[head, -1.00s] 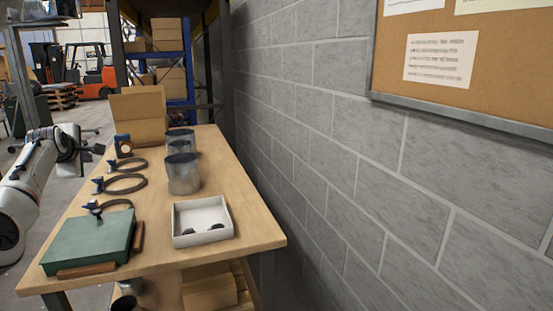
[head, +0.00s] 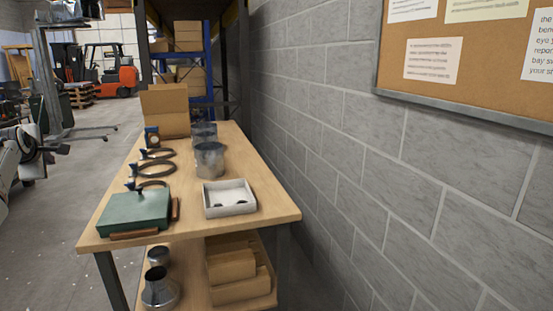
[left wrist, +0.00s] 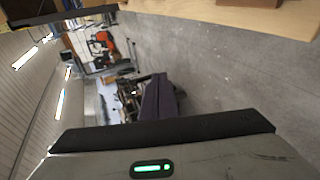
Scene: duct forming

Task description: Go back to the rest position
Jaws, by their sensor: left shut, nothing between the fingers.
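My left gripper (head: 60,150) is at the left edge of the head view, shut and empty, in the air left of the wooden workbench (head: 262,215). It is clear of the bench and touches nothing that I can see. Part of the arm is cut off by the picture edge. The left wrist view shows floor and a bench edge at the top. My right gripper is not in view.
On the bench are a green box (head: 135,212), a white tray (head: 228,198) with small dark parts, several ring clamps (head: 158,168), metal ducts (head: 209,160) and a cardboard box (head: 165,110). A block wall (head: 330,120) borders the right side. Open floor (head: 85,200) lies left.

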